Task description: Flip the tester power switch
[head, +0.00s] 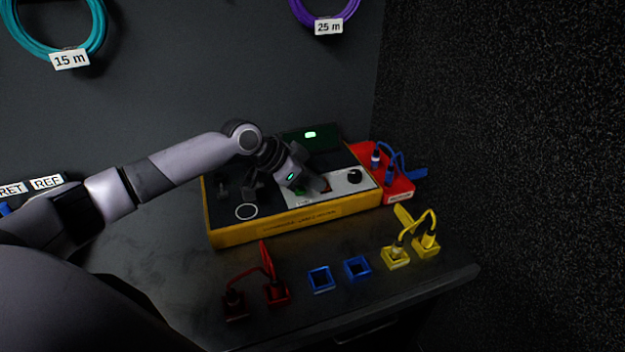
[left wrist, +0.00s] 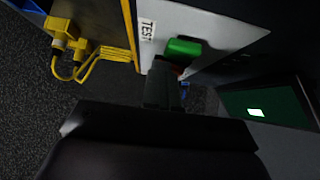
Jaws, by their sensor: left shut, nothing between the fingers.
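The tester (head: 290,224) is a yellow-edged box on the bench with a grey control panel (head: 352,183). My left gripper (head: 310,187) is over that panel, shut with nothing between its fingers, and it hides part of the panel. In the left wrist view the shut fingers (left wrist: 163,88) are close to a green button (left wrist: 184,48) beside a "TEST" label (left wrist: 147,31); I cannot tell whether they touch. A patch of red shows beside the fingertips. I cannot make out a switch marked as power. My right gripper is not in view.
A lit green screen (head: 312,138) stands at the tester's back. A red holder (head: 398,190) with a blue cable is at its right. Yellow sockets (head: 397,258), blue sockets (head: 320,279) and red sockets (head: 276,293) stand along the front. A dark wall rises at right.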

